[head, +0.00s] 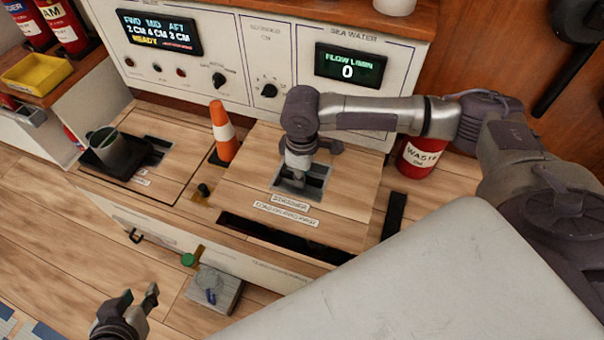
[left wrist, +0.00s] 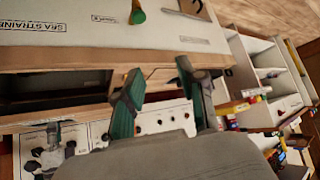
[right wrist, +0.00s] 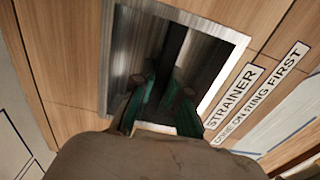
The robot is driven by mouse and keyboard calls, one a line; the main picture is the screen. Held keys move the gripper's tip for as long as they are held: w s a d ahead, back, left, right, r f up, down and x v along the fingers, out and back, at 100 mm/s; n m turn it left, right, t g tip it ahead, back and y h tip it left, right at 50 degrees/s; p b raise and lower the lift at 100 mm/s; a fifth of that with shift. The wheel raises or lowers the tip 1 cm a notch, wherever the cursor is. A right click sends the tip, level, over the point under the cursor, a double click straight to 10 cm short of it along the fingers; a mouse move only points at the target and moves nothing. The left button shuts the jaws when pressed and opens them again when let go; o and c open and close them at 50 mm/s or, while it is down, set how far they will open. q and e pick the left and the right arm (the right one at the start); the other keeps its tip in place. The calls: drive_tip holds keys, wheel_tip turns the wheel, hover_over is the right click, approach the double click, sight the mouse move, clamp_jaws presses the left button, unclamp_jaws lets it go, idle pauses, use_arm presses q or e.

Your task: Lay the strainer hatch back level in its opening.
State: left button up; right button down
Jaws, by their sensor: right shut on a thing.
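The strainer hatch (head: 240,180) is a wooden panel with a recessed metal pull and a "STRAINER" label. A long dark gap (head: 285,240) of the opening shows along its front edge; I cannot tell how far the panel is tilted. My right gripper (head: 298,172) reaches down into the recess. In the right wrist view its fingers (right wrist: 166,95) are shut on the dark bar (right wrist: 174,45) of the hatch's pull, inside the metal frame (right wrist: 228,80). My left gripper (head: 139,296) is open and empty, low in front of the cabinet; its spread fingers (left wrist: 160,95) also show in the left wrist view.
A grey block (head: 214,288) is in front. A control panel (head: 270,60) rises behind.

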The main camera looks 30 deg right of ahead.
drive_tip(key=shift+w+r+p, duration=0.1)
drive_tip(key=shift+r+p, duration=0.1)
drive_tip(key=shift+p, duration=0.45)
use_arm(q)
drive_tip(key=s+a+f+g, duration=0.2)
drive_tip(key=s+f+g, duration=0.1)
drive_tip(key=s, duration=0.3)
use_arm(e)
drive_tip(key=shift+f, duration=0.35)
wheel_tip(320, 180, down, 3)
drive_tip(key=shift+b, duration=0.45)
use_arm(q)
drive_tip(key=w+d+r+t, duration=0.2)
drive_tip(key=w+r+t, duration=0.1)
drive_tip(key=w, duration=0.2)
drive_tip(key=shift+w, duration=0.4)
use_arm(e)
drive_tip(key=shift+f, duration=1.15)
use_arm(q)
drive_tip(key=shift+s+a+f, duration=0.1)
drive_tip(key=shift+s+f, duration=0.05)
drive_tip(key=shift+s, duration=0.05)
drive_tip(key=shift+s+a+f, duration=0.1)
drive_tip(key=shift+s, duration=0.1)
